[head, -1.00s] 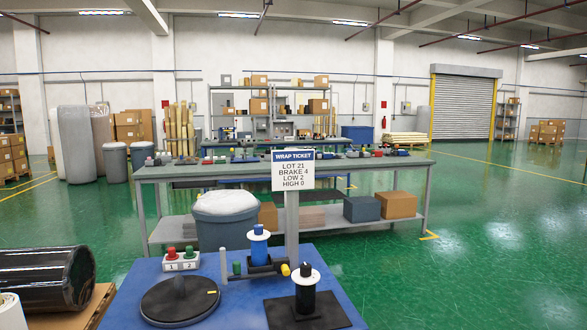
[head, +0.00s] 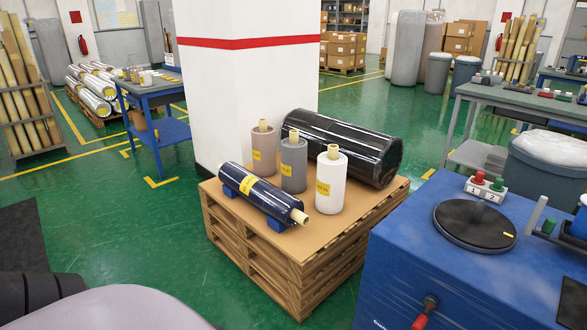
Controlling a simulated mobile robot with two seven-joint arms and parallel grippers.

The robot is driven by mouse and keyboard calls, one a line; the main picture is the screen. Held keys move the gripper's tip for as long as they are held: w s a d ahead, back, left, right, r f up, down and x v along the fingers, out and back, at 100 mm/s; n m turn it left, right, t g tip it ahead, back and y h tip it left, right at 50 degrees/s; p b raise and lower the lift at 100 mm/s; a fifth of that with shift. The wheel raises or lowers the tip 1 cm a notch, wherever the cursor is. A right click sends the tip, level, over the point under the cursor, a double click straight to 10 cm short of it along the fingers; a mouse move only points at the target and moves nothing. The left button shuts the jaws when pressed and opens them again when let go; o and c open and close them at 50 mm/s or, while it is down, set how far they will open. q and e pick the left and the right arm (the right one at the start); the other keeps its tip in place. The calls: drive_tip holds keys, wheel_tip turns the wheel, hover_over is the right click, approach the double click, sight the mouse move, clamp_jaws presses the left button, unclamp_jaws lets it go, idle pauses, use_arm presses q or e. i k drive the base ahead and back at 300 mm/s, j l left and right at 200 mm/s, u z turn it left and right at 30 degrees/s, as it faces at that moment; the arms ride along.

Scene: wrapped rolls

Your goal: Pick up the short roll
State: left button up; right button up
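Several wrapped rolls stand or lie on a stacked wooden pallet (head: 277,255) in the middle of the head view. A long black roll (head: 350,150) lies along the back. A shorter dark blue roll (head: 275,203) lies at the front on blue blocks, with a yellow label and a core sticking out at its right end. Three small rolls stand upright between them: a taupe roll (head: 264,143), a grey roll (head: 294,160) and a white roll (head: 332,172). Each has a core sticking out on top. Neither gripper is in view.
A white pillar (head: 245,90) with a red band rises right behind the pallet. A blue machine (head: 395,270) with a black turntable (head: 470,236) stands to the right. A blue table (head: 165,90) is at the left back. Green floor lies open left of the pallet.

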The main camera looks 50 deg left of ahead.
sight(331, 166)
drive_tip(key=i+j, duration=0.1)
drive_tip(key=j, duration=3.6)
drive_tip(key=i+j, duration=0.15)
drive_tip(key=j, duration=1.7)
